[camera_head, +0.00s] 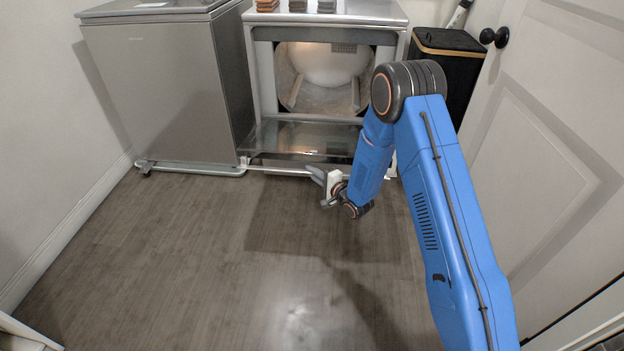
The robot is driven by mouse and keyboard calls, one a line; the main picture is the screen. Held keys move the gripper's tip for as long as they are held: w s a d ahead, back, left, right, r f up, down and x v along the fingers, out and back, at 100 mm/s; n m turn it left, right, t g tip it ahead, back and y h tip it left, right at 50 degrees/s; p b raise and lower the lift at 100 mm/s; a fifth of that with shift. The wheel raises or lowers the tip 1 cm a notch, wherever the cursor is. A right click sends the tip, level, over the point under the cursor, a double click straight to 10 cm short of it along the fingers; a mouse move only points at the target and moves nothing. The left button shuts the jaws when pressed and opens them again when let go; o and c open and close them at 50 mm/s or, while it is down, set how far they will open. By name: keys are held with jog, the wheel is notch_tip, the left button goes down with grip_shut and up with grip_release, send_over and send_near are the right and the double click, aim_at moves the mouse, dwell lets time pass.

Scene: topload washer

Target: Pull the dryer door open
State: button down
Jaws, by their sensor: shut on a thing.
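The dryer (325,15) stands at the back centre with its front opening uncovered and the pale drum showing inside. Its door (285,137) is swung down from the lower edge of the opening and hangs low in front, near the floor. My gripper (317,174) is low over the floor at the door's outer edge, right of the door's middle. It is shut on that edge. The exact contact is small and partly hidden by the gripper itself. My blue arm covers the right part of the door and the dryer's lower right side.
A grey washer (155,85) stands left of the dryer. A black bin (448,75) stands to the right, beside a white room door (555,150) with a black knob (495,37). The wooden floor (200,260) in front is clear.

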jog(key=shift+r, duration=0.1)
jog(key=c, duration=1.9)
grip_release()
jog(key=shift+d, duration=0.1)
jog(key=v, duration=1.7)
jog(key=shift+s+d, duration=0.15)
